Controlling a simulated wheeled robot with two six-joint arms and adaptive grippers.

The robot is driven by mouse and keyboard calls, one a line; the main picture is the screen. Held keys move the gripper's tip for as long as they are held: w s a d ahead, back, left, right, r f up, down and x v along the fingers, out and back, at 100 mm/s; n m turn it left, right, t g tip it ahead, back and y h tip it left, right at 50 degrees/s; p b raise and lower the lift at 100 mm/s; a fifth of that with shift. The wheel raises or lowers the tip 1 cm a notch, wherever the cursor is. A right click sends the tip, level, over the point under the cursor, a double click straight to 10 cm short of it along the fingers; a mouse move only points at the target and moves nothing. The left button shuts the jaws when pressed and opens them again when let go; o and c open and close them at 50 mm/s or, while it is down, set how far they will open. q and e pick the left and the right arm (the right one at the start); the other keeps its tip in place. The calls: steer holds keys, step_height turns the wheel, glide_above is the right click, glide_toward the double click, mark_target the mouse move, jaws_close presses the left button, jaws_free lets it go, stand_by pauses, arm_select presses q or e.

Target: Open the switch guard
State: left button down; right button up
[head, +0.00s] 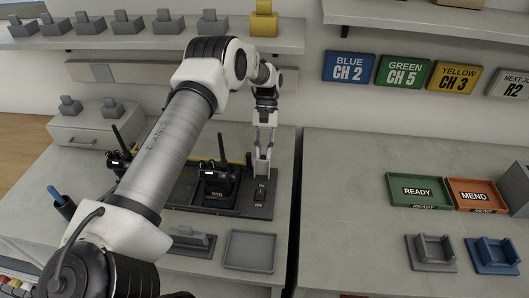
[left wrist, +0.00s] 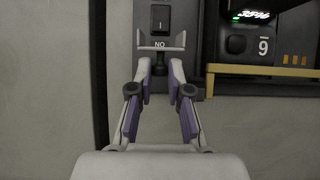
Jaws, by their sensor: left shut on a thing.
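The switch box is a dark grey panel (head: 261,196) to the right of the radio charger. My left gripper (head: 263,167) points down over the panel. In the left wrist view its fingertips (left wrist: 160,72) are close together around a small dark tab just below the guard edge, and are shut on it. The fingers hide part of the tab; how far the guard is raised cannot be told. My right gripper is out of view.
A black radio (head: 216,184) stands in the charger left of the switch panel. A grey tray (head: 249,251) lies in front. A gap separates this counter from the right one, which holds the green READY tray (head: 405,190) and orange MEND tray (head: 466,194).

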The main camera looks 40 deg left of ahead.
arm_select(q)
steer(key=shift+f+g, duration=0.3)
steer(key=shift+f, duration=0.05)
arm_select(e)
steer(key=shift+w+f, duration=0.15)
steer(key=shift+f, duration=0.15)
arm_select(q)
steer(key=c, duration=1.3)
jaws_free()
steer(key=shift+o, duration=0.9)
steer(key=shift+w, duration=0.1)
steer(key=shift+r, duration=0.15)
